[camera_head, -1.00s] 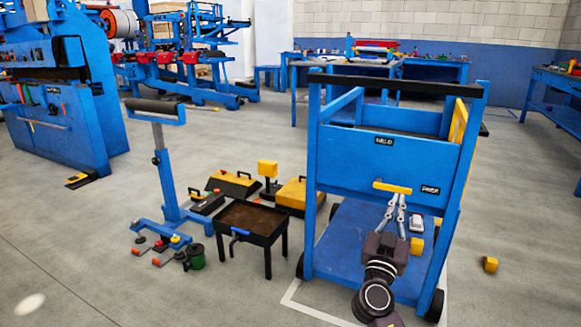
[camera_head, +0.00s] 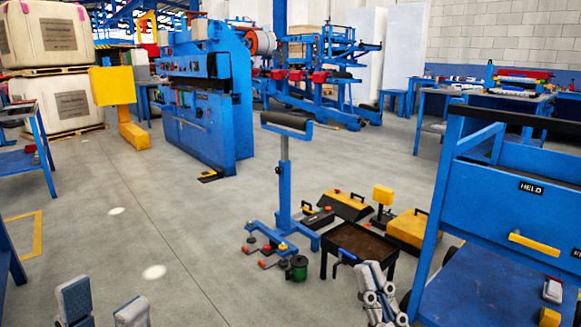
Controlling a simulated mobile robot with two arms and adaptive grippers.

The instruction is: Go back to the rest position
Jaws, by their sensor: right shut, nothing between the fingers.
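My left gripper (camera_head: 104,308) shows at the bottom left edge, its two grey finger pads apart with only floor between them. My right gripper (camera_head: 368,272) points upward at the bottom, right of the middle. Its fingers are together and hold nothing. In the picture it is just below the dark tray stand and left of the blue cart. No object is in either gripper.
The blue cart (camera_head: 508,209) with a yellow handle and a "HELD" label stands at the right. A dark tray stand (camera_head: 362,240) and a blue roller stand (camera_head: 285,190) are in the middle. Open grey floor (camera_head: 110,200) lies to the left.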

